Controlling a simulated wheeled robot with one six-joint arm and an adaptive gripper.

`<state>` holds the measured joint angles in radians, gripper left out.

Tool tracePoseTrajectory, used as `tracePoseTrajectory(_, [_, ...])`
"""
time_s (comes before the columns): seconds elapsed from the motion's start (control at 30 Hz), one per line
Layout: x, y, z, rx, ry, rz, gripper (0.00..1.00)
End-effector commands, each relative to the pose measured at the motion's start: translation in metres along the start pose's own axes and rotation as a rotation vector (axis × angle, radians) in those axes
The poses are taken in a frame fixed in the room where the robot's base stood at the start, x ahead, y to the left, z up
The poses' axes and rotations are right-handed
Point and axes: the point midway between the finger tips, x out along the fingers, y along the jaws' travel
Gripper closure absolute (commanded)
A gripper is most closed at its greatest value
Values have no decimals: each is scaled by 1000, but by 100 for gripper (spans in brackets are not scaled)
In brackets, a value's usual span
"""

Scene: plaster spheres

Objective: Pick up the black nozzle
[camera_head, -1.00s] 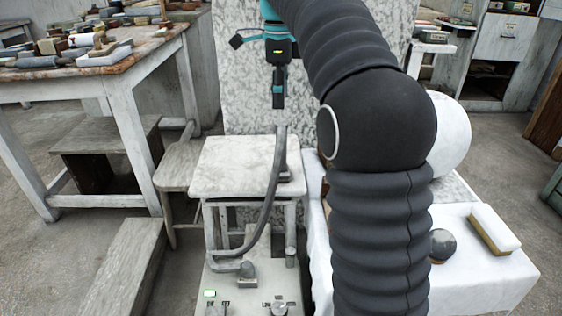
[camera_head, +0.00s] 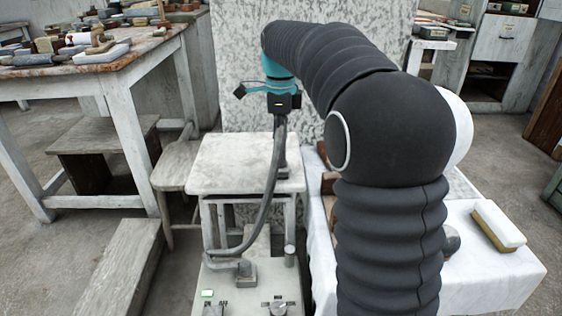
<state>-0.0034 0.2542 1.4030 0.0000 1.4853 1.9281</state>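The black nozzle (camera_head: 279,138) is the upper end of a dark grey hose (camera_head: 268,195). It stands upright at the back right of a small white table (camera_head: 235,165). My gripper (camera_head: 280,125) points down from the teal wrist and overlaps the nozzle's top in the picture. Its fingers blend with the dark nozzle, so I cannot tell whether they touch it or are closed. The hose curves down past the table's front to a grey machine below.
The grey machine (camera_head: 230,295) has a small green display and knobs. A cluttered workbench (camera_head: 75,70) stands at the left.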

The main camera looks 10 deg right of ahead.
Motion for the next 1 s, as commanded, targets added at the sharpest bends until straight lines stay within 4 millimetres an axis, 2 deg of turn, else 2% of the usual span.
tracePoseTrajectory(0.1, [9,0,0,0,0,-1,43])
tracePoseTrajectory(0.33, [10,0,0,-1,0,-1,43])
tracePoseTrajectory(0.37, [10,0,0,-1,0,-1,46])
tracePoseTrajectory(0.5, [10,0,0,-1,0,-1,81])
tracePoseTrajectory(0.57, [10,0,0,-1,0,-1,96])
tracePoseTrajectory(0.6, [10,0,0,-1,0,-1,100])
tracePoseTrajectory(1.0, [5,0,0,-1,-1,-3,100])
